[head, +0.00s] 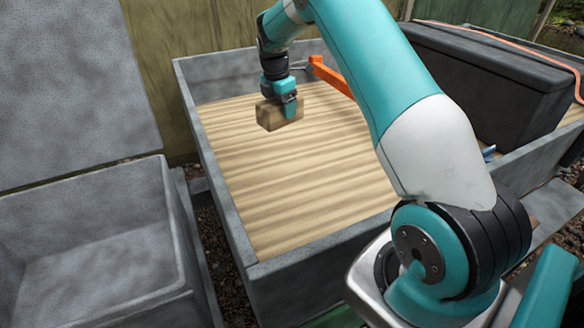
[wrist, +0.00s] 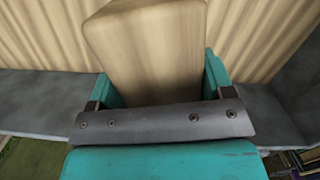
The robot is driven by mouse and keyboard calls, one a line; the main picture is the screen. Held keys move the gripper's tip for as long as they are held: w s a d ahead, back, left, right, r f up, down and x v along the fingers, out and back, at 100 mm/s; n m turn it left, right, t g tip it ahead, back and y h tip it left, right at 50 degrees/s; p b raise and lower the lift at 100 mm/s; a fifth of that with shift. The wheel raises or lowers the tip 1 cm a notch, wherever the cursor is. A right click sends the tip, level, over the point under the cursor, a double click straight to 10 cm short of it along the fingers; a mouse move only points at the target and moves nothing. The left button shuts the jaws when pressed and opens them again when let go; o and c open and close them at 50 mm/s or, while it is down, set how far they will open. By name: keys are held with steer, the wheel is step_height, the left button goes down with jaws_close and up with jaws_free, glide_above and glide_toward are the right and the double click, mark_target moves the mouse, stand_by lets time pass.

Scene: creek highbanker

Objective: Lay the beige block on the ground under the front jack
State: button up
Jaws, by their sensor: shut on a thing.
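The beige block (head: 271,116) is held in my gripper (head: 290,102) over the left back part of a wood-floored grey tray. In the wrist view the block (wrist: 148,50) sits between the two teal fingers of my gripper (wrist: 160,80), which are shut on it. I cannot tell from these views whether the block touches the floor below it. The front jack and the ground under it cannot be made out in either view.
The grey-walled tray (head: 222,203) surrounds the space under my gripper. An orange tool (head: 331,76) lies behind it, to the right. A dark box (head: 490,85) stands at right. A grey tub (head: 95,240) stands at left, with gravel between.

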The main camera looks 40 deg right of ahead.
steer(key=d+n+b, duration=0.1)
steer(key=d+b, duration=0.1)
steer(key=w+d+f+n+b, duration=0.1)
steer(key=d+n+b, duration=0.3)
steer(key=shift+w+f+t, duration=0.15)
steer(key=shift+w+t, duration=0.1)
steer(key=shift+t, duration=0.05)
steer(key=shift+n, duration=0.5)
steer(key=f+b, duration=0.1)
steer(key=f, duration=0.5)
steer(key=f+b, duration=0.2)
steer(key=f, duration=0.5)
steer(key=d+f+b, duration=0.1)
steer(key=f, duration=0.5)
steer(key=shift+f+b, duration=0.2)
steer(key=shift+b, duration=0.15)
steer(key=shift+a, duration=0.1)
steer(key=o, duration=1.1)
steer(key=shift+f, duration=0.1)
steer(key=shift+o, duration=0.2)
